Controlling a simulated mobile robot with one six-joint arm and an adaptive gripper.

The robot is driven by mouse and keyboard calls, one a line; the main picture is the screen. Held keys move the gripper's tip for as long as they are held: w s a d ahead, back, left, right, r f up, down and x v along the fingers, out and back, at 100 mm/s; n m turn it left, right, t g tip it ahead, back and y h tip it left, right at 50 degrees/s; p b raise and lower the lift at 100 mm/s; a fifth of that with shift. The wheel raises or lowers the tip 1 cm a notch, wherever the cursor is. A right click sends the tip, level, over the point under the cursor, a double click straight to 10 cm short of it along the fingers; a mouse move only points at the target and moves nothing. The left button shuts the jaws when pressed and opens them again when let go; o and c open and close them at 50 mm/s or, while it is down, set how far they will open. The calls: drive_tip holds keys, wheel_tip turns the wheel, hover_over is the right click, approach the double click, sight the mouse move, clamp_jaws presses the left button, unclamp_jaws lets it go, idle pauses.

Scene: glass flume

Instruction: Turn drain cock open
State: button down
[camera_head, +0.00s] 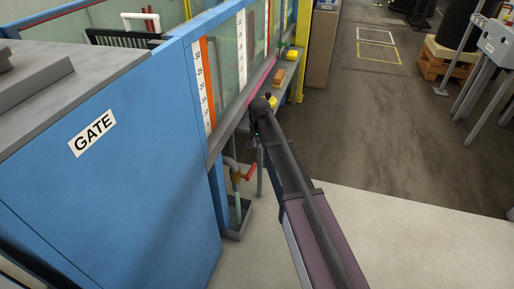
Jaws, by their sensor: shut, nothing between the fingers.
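The drain cock (237,176) is a brass-coloured valve on a grey pipe under the flume's side rail. Its red lever (250,172) sticks out to the right, sloping slightly upward. A pale spout (238,203) runs down from it towards a dark tray (239,220) on the floor. My arm reaches up from the bottom of the picture. My gripper (254,143) is small and dark at its far end, above the red lever and apart from it. It looks shut and empty; the fingertips are partly lost against the arm.
The blue cabinet marked GATE (93,133) fills the left. The glass flume (227,60) with upright scales runs away beside my arm. Small yellow and brown blocks (279,78) sit on a ledge beyond my wrist.

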sight(254, 167)
drive_tip(key=shift+s+a+f+b, duration=0.1)
drive_tip(key=shift+a+f+b, duration=0.2)
drive_tip(key=shift+f+b, duration=1.8)
drive_tip(key=shift+a+f+b, duration=0.25)
drive_tip(key=shift+f+b, duration=1.7)
drive_tip(key=shift+f, duration=0.2)
drive_tip(key=shift+s+a+f+b, duration=0.1)
drive_tip(key=shift+a+f+b, duration=0.2)
drive_tip(key=shift+f+b, duration=1.8)
drive_tip(key=shift+w+f+g, duration=0.1)
drive_tip(key=shift+f+g, duration=0.05)
drive_tip(key=shift+g, duration=0.15)
